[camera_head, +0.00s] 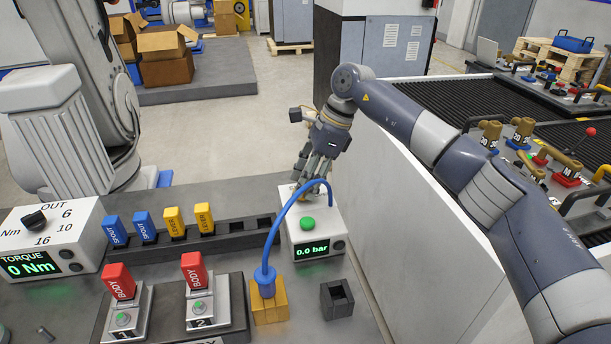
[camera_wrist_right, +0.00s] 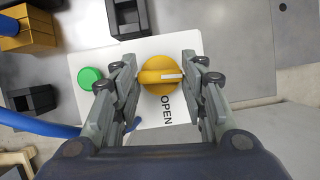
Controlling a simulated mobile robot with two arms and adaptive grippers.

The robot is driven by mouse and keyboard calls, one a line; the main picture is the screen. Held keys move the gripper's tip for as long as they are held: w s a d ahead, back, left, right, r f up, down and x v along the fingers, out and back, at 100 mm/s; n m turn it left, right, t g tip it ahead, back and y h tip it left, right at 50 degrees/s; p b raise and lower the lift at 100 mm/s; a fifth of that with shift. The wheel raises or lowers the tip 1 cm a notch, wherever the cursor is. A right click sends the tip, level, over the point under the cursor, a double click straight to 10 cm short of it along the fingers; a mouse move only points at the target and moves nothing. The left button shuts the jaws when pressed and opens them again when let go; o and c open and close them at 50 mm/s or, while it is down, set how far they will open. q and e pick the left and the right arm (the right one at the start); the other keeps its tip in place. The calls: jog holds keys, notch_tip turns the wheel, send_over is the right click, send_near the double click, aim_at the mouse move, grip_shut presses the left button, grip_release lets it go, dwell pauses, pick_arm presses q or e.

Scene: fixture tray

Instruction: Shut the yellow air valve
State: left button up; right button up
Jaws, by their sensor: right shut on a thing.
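The yellow air valve (camera_wrist_right: 151,77) is a round knob with a raised bar and a white mark pointing right in the right wrist view. The word OPEN is printed below it on the white plate of the pressure box (camera_wrist_right: 192,40). My right gripper (camera_wrist_right: 161,70) has its fingers on both sides of the knob and is shut on it. In the head view my right gripper (camera_head: 308,176) is over the back of the pressure box (camera_head: 318,238) and hides the valve. The box display reads 0.0 bar. My left gripper is not in view.
A blue hose (camera_head: 276,232) arches from a yellow block (camera_head: 268,304) to the box, near my right gripper. A green button (camera_head: 307,224) is on the box top. A black holder (camera_head: 337,298) stands in front. The torque box (camera_head: 50,240) and red BODY parts are left.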

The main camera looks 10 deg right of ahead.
jog(key=shift+n, duration=0.7)
jog(key=o, duration=1.1)
jog(key=shift+c, duration=0.2)
jog(key=shift+r, duration=0.1)
jog(key=v, duration=1.1)
jog(key=shift+w+d+r, duration=0.15)
jog(key=shift+w+r, duration=0.15)
jog(key=shift+r, duration=0.1)
